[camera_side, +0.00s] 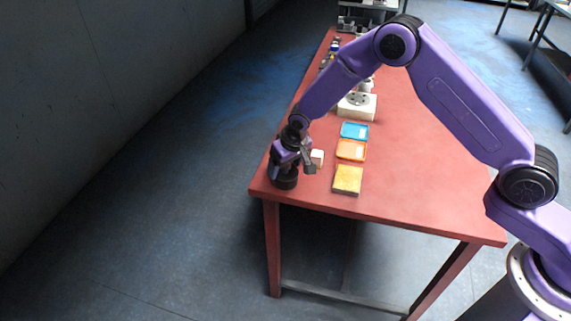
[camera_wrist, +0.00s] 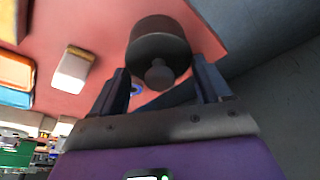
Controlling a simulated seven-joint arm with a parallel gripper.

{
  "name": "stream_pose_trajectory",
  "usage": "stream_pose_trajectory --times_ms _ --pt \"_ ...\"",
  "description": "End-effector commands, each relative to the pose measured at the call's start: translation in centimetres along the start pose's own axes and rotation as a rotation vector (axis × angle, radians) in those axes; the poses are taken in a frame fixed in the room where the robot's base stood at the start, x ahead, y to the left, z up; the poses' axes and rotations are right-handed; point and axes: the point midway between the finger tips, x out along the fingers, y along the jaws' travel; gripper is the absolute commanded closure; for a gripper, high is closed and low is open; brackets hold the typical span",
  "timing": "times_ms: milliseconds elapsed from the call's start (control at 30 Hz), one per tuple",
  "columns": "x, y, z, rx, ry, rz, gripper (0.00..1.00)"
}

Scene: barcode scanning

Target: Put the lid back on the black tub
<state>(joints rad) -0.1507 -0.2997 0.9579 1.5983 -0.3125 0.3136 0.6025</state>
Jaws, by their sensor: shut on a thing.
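The black tub (camera_side: 285,179) stands near the table's front left corner in the side view. In the wrist view, a dark round lid (camera_wrist: 160,48) with a knob (camera_wrist: 158,75) faces the camera, and the dark tub wall (camera_wrist: 156,27) shows beyond it. My gripper (camera_side: 292,161) is right over the tub, pointing down. In the wrist view, my gripper (camera_wrist: 159,66) has one finger on each side of the lid and is shut on it. Whether the lid is fully seated on the tub cannot be told; the arm hides that joint in the side view.
A small white block (camera_side: 317,158) lies just right of my gripper. A yellow sponge-like block (camera_side: 347,180), an orange tray (camera_side: 351,150) and a blue tray (camera_side: 355,130) lie farther right. A white box (camera_side: 357,106) stands behind. The red table's (camera_side: 430,190) right side is clear.

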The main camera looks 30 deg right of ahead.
Motion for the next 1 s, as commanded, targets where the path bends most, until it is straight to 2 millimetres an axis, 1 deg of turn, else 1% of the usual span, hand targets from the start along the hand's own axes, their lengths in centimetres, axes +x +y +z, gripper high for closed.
stream_pose_trajectory --times_ms 267,300,333,367,733,1000 --pt "0.0 0.0 0.0 0.000 0.000 0.000 0.52" --pt "0.0 0.0 0.0 0.000 0.000 0.000 0.16" --pt "0.0 0.0 0.0 0.000 0.000 0.000 0.06" --pt "0.0 0.0 0.0 0.000 0.000 0.000 0.00" --pt "-0.1 0.0 0.0 0.000 0.000 0.000 0.00" --pt "-1.2 0.0 -0.4 0.000 0.001 0.000 0.00"
